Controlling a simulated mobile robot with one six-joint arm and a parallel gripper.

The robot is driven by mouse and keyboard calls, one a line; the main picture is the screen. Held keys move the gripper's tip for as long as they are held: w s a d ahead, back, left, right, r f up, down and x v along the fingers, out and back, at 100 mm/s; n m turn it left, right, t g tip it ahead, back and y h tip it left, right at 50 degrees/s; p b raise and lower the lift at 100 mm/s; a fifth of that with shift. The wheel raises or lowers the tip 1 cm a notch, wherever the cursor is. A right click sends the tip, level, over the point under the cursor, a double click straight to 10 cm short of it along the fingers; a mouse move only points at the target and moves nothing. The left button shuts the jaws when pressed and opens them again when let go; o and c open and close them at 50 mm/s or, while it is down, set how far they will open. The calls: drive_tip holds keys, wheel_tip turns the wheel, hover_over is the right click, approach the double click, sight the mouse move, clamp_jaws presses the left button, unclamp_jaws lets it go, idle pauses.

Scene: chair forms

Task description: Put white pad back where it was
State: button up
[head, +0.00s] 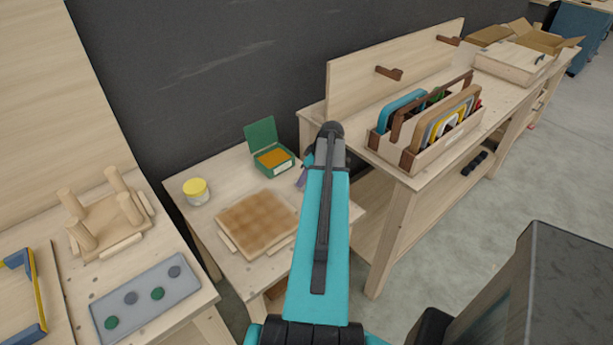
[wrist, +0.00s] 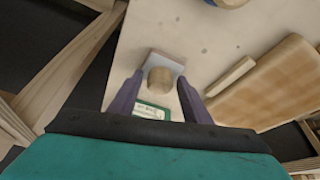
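In the wrist view a small pale grey-white square piece (wrist: 176,67) with a round tan wooden knob (wrist: 159,80) lies at the tips of my gripper. It looks like the white pad, though I cannot be sure. My gripper (wrist: 160,82) has its two purple fingers apart on either side of the knob, with gaps visible between fingers and knob. Whether the right fingertip touches the piece's edge is unclear. In the head view my gripper (head: 306,172) is mostly hidden behind my teal arm, near the middle table (head: 215,178), and the piece is hidden there.
On the middle table stand a green box (head: 270,158) with an orange inside, a yellow-lidded jar (head: 196,191) and a tan woven panel (head: 258,223). A grey board (head: 145,298) with several dots lies on the left table. A wooden rack (head: 420,150) stands on the right bench.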

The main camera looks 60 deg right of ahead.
drive_tip(key=shift+r, duration=0.1)
idle(0.3)
drive_tip(key=b+v, duration=0.2)
drive_tip(key=v, duration=1)
idle(0.3)
idle(0.8)
